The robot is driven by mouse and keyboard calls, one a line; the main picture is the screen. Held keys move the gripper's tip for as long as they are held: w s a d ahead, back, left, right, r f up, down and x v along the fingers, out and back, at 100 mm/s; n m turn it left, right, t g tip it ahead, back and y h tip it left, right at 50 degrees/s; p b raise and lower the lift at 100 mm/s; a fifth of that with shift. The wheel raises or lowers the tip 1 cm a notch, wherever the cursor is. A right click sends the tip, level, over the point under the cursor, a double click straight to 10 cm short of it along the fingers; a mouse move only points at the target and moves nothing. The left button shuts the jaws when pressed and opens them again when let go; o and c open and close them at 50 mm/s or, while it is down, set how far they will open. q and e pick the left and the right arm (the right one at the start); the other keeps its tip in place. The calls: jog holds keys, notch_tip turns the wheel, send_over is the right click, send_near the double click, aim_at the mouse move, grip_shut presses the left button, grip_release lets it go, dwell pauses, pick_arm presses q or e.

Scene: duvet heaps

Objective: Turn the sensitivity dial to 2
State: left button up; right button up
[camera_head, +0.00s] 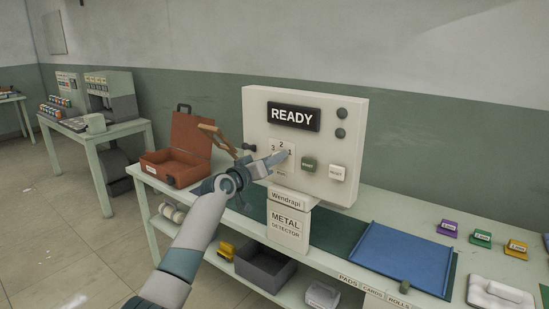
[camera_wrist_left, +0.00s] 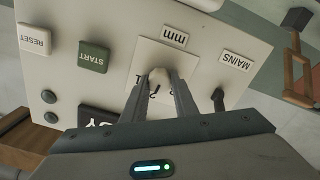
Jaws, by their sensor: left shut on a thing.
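The metal detector panel (camera_head: 350,150) is a cream upright box on a table, with a dark screen (camera_head: 293,116) reading READY. The sensitivity dial sits on a white plate with numbers 3, 2 and 1 around it. My left gripper (camera_head: 278,160) reaches the dial from the front in the head view and hides most of it. In the left wrist view, which shows the panel upside down, my left fingers (camera_wrist_left: 158,82) are closed around the pale dial knob (camera_wrist_left: 158,77). I cannot tell which number the dial points to. My right gripper is in no view.
A green START button (camera_wrist_left: 93,57) and a white RESET button (camera_wrist_left: 35,39) sit beside the dial. A dark MAINS switch (camera_wrist_left: 218,99) is on its other side. An open orange case (camera_head: 180,152) stands left of the panel; a blue tray (camera_head: 400,255) lies right.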

pick_arm(q)
jog(key=shift+n, duration=0.6)
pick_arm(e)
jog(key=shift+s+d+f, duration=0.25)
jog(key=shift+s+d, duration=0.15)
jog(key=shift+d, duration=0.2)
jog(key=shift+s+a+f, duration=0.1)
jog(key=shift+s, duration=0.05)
pick_arm(q)
jog(key=shift+f, duration=0.1)
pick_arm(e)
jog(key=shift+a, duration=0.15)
pick_arm(q)
jog(key=o, duration=1.1)
jog(key=shift+c, duration=0.2)
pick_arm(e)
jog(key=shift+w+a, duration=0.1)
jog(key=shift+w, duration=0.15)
pick_arm(q)
jog(key=shift+s+a, duration=0.1)
